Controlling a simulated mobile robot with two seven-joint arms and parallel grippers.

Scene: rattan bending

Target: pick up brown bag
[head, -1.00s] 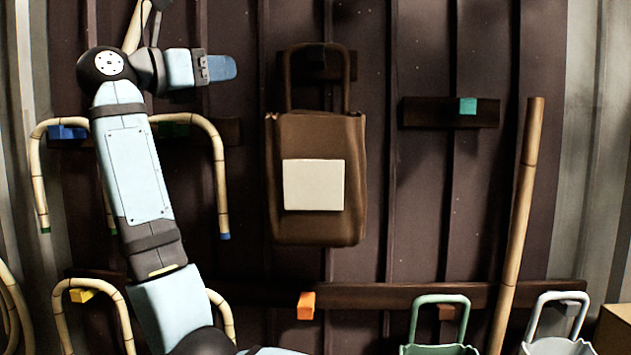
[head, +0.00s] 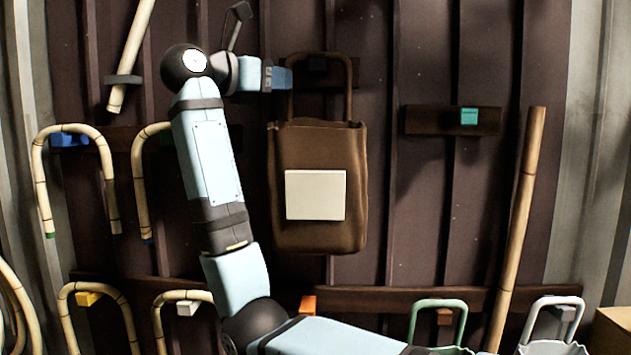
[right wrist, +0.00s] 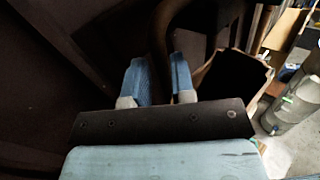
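The brown bag (head: 292,240) with a pale square patch hangs upright by its looped handle from a peg on the dark wall. My right gripper (head: 288,77) is level with the handle, at its left side. In the right wrist view, the bag's open top (right wrist: 232,75) lies to the right. There, the two blue fingers of my right gripper (right wrist: 158,65) stand apart, with the handle (right wrist: 160,35) showing between them. Contact between fingers and handle cannot be told. My left gripper is not in view.
Bent rattan pieces (head: 108,180) hang on coloured pegs to the left. A straight pole (head: 517,225) leans at the right. Green (head: 437,305) and pale (head: 557,345) bags stand at lower right. An empty peg (head: 468,116) is on the right board.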

